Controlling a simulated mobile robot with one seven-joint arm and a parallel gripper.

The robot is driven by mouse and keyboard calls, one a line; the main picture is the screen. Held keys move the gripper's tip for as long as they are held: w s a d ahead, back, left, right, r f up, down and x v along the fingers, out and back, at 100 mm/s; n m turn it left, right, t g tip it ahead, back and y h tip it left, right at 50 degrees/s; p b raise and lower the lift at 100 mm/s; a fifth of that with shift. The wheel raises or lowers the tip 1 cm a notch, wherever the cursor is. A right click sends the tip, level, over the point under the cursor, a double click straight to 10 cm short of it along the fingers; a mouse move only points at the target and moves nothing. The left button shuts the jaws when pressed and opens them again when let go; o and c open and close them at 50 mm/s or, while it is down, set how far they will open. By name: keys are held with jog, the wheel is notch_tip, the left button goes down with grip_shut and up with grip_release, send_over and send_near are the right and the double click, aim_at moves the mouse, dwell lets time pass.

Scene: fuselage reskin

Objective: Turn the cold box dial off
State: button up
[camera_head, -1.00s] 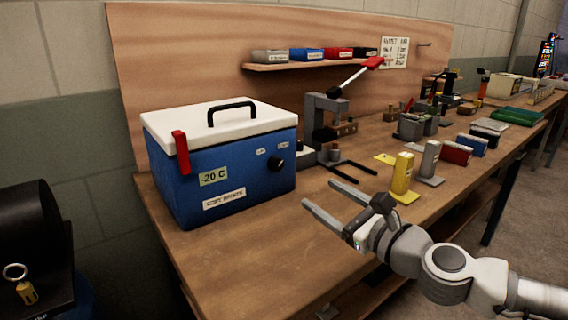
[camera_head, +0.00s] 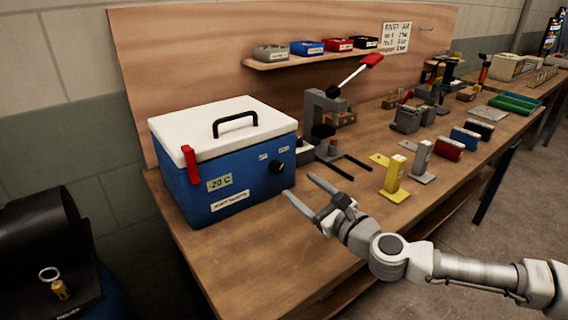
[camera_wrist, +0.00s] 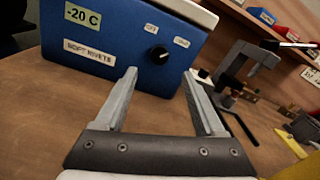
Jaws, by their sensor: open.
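The cold box (camera_head: 240,195) is blue with a white lid, a black handle and a red latch, and stands on the left of the workbench. Its round black dial (camera_head: 276,168) is on the front face at the right. In the wrist view the dial (camera_wrist: 158,54) sits between two small white labels; the left one seems to read OFF. A light mark on the dial is too small to read for certain. My gripper (camera_head: 299,186) is open and empty, in front of the box's right part. In the wrist view its fingers (camera_wrist: 160,80) point at the box, one on each side below the dial, apart from it.
A grey press (camera_head: 325,125) with a red-handled lever stands just right of the box. A yellow block stand (camera_head: 394,178) and a grey one (camera_head: 422,158) stand farther right. The workbench (camera_head: 235,250) is clear in front of the box.

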aim_at(279, 170)
jog(key=b+x, duration=0.1)
jog(key=x, duration=0.7)
jog(key=shift+f, duration=0.1)
grip_shut()
